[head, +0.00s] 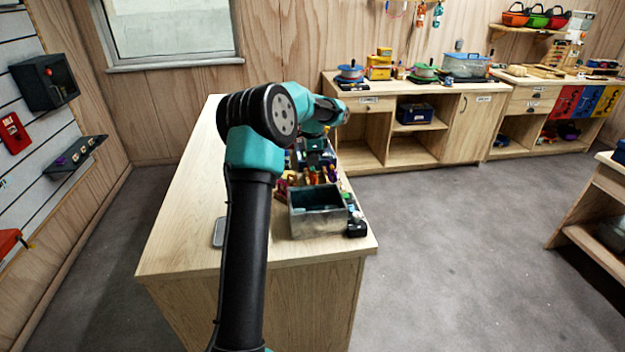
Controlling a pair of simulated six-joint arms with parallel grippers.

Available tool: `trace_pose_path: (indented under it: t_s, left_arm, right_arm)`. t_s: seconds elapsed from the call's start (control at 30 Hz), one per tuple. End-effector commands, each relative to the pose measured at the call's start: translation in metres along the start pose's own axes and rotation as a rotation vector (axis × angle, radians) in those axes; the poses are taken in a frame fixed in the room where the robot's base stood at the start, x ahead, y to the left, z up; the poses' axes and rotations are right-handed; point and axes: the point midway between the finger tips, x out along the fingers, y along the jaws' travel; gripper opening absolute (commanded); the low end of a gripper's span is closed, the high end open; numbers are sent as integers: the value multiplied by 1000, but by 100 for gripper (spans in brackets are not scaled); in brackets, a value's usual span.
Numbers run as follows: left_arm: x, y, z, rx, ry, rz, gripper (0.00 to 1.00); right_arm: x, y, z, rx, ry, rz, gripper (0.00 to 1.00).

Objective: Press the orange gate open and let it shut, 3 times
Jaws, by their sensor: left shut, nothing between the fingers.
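My left arm reaches over the wooden bench, and my left gripper (316,160) points down at its far part. The gripper is shut, with nothing held between its fingers. Just below it is a cluster of small coloured climbing pieces (312,179), some orange, red and purple. They are too small for me to tell which one is the orange gate, or whether the gripper touches any of them. My arm hides part of the bench. My right gripper is not in view.
A grey open bin (318,212) stands on the bench (190,215) in front of the cluster, with a small black item (356,227) beside it. The bench's left side is mostly clear. Low cabinets (405,130) with gear stand at the back. Grey floor is free on the right.

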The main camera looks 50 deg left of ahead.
Motion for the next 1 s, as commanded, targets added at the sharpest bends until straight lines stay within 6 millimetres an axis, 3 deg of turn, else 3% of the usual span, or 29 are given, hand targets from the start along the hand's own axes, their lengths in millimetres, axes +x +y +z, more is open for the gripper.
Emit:
trace_pose_path:
  t_s: [0.57, 1.0]
  left_arm:
    - [-45, 0, -1, 0, 2, -2, 0]
    - [-47, 0, 0, 0, 1, -2, 0]
  right_arm:
    - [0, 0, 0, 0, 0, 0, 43]
    - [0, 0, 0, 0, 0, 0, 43]
